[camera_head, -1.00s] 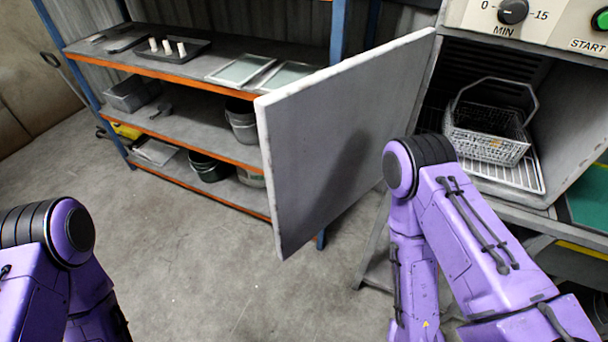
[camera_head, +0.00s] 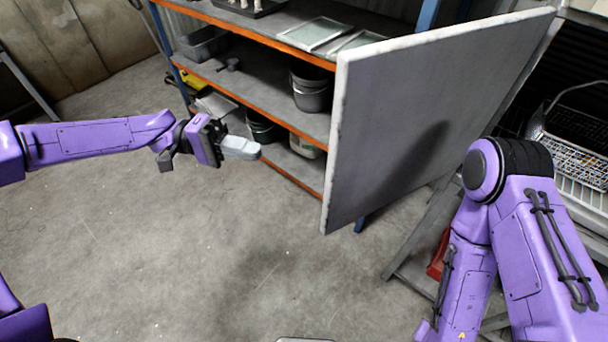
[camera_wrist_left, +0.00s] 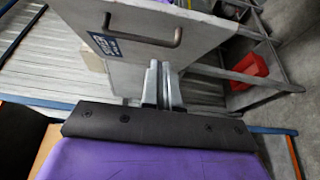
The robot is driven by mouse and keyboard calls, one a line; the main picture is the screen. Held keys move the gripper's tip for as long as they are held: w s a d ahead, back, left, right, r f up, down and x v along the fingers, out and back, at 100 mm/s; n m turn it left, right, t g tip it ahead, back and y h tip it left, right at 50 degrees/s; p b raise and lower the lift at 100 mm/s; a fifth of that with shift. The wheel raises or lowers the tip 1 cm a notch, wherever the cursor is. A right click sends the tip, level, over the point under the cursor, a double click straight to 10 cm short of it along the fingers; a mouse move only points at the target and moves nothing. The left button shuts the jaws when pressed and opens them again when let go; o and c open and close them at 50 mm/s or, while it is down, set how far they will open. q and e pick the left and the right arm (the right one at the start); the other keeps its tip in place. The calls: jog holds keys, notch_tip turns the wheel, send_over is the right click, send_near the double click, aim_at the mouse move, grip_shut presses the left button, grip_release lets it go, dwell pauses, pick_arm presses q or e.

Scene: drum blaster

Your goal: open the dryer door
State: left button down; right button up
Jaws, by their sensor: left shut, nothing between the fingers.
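The dryer door (camera_head: 420,120) is a flat grey panel that stands swung wide open from the dryer (camera_head: 582,75) at the right. In the left wrist view the door (camera_wrist_left: 205,35) shows its other face, with a bar handle (camera_wrist_left: 128,42) and a small blue label. My left gripper (camera_head: 258,150) is shut and empty, left of the door's free edge and apart from it in the head view. Its fingers also show closed together in the left wrist view (camera_wrist_left: 163,68), clear of the handle. My right arm is in view at the right, but its gripper is not.
A wire basket (camera_head: 575,135) sits in the dryer's opening. Shelves (camera_head: 262,92) with buckets and trays stand behind the door. A red object (camera_head: 438,256) lies low beneath the dryer. The floor left of the door is clear.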

pick_arm(q)
jog(key=s+p+x, duration=0.1)
jog(key=p+x, duration=0.1)
jog(key=x, duration=0.4)
jog(key=s+p+x, duration=0.2)
jog(key=p+x, duration=0.1)
jog(key=x, duration=0.3)
jog(key=shift+r, duration=0.3)
pick_arm(e)
notch_tip(320, 180, up, 5)
jog(key=shift+d+f, duration=0.1)
jog(key=shift+w, duration=0.1)
